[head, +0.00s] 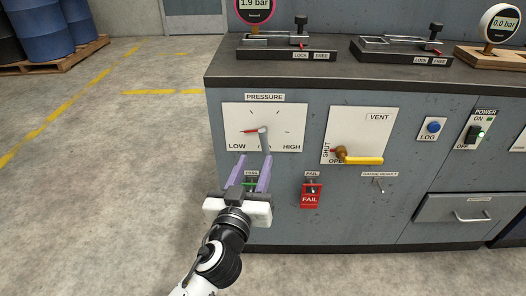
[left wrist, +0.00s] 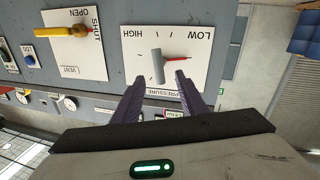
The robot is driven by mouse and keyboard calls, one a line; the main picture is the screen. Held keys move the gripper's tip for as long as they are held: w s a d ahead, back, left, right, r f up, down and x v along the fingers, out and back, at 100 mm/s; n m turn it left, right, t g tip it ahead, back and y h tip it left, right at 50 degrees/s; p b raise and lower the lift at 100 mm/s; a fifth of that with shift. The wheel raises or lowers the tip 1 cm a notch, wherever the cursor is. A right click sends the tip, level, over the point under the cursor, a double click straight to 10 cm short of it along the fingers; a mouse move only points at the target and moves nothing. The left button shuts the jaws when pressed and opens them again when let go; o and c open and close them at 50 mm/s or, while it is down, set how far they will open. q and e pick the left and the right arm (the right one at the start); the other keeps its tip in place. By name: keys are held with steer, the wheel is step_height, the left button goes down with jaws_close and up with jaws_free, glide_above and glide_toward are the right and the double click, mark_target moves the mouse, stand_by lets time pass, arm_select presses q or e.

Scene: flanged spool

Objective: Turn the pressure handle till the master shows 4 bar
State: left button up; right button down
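The pressure handle (head: 263,141) is a grey lever on the white PRESSURE plate (head: 290,116), with a red pointer (head: 249,131) aimed toward the LOW side. The lever also shows in the left wrist view (left wrist: 157,66). My left gripper (head: 254,162) is open just in front of the plate's lower part. In the left wrist view its two purple fingertips (left wrist: 160,78) stand either side of the lever's line, with gaps on both sides. Whether they reach its depth I cannot tell. The red-ringed gauge (head: 254,4), cut by the top edge, reads 1.9 bar. My right gripper is out of view.
The VENT plate's yellow handle (head: 362,160) sits to the right. Below are a red FAIL tag (head: 311,198) and a drawer (head: 468,215). A white gauge (head: 502,22) on the bench top reads 0.0 bar.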

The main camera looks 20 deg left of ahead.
mark_target(262, 144)
arm_select(q)
steer(key=w, duration=0.6)
steer(key=w+a, duration=0.1)
steer(key=w, duration=0.2)
steer(key=shift+w, duration=0.3)
jaws_close()
